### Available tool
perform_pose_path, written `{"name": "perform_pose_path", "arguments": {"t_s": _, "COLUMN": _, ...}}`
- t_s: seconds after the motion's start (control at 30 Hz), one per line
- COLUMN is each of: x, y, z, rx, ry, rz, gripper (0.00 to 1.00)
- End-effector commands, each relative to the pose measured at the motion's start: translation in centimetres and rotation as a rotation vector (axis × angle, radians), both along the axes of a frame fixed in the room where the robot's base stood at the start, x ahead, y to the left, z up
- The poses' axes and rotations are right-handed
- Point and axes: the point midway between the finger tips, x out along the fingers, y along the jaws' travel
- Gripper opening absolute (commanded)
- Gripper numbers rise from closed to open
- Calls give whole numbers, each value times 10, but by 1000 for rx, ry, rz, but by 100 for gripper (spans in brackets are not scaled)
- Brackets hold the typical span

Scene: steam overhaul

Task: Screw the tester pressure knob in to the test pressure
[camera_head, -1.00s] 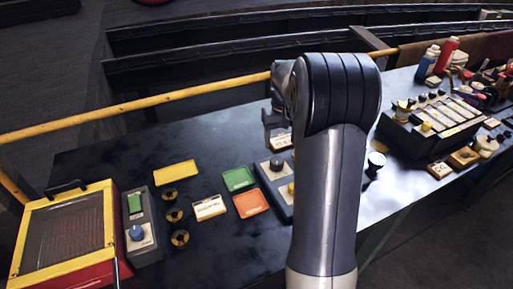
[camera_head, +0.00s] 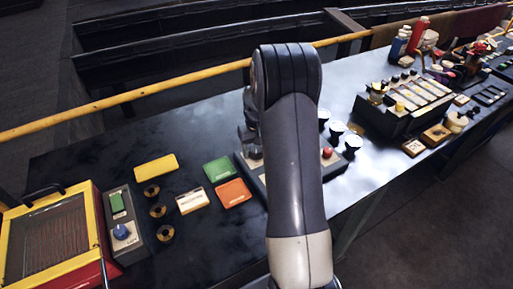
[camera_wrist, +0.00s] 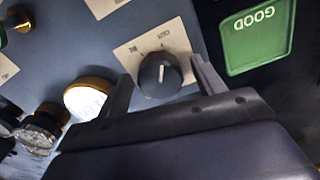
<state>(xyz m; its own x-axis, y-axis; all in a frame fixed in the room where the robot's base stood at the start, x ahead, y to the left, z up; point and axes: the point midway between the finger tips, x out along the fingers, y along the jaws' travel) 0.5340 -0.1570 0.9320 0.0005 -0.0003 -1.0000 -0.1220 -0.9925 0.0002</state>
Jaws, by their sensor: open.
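The tester is a grey-blue box (camera_head: 339,165) on the bench, partly hidden behind my arm. Its round black pressure knob (camera_wrist: 159,74), with a white pointer line, sits on a white printed plate (camera_wrist: 128,54) in the wrist view. My gripper (camera_wrist: 161,72) is open, with one finger on each side of the knob in that view. I cannot tell whether the fingers touch it or how far above it they are. In the head view my gripper (camera_head: 248,133) is mostly hidden by my arm. A gauge with a brass rim (camera_wrist: 88,98) lies left of the knob.
A green tray marked GOOD (camera_wrist: 258,38) lies right of the tester in the wrist view. An orange tray (camera_head: 233,193) and a yellow tray (camera_head: 155,166) lie on the bench. White-faced gauges (camera_head: 337,128) stand near the tester. A yellow rail (camera_head: 130,97) runs along the back.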

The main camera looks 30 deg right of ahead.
Motion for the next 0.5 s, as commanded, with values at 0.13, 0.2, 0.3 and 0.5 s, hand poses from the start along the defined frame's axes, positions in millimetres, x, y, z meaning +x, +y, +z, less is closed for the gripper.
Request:
{"name": "perform_pose_path", "arguments": {"t_s": 0.13, "x": 0, "y": 0, "z": 0, "rx": 0, "ry": 0, "rz": 0, "gripper": 65}}
{"name": "perform_pose_path", "arguments": {"t_s": 0.2, "x": 0, "y": 0, "z": 0, "rx": 0, "ry": 0, "rz": 0, "gripper": 64}}
{"name": "perform_pose_path", "arguments": {"t_s": 0.3, "x": 0, "y": 0, "z": 0, "rx": 0, "ry": 0, "rz": 0, "gripper": 56}}
{"name": "perform_pose_path", "arguments": {"t_s": 0.5, "x": 0, "y": 0, "z": 0, "rx": 0, "ry": 0, "rz": 0, "gripper": 40}}
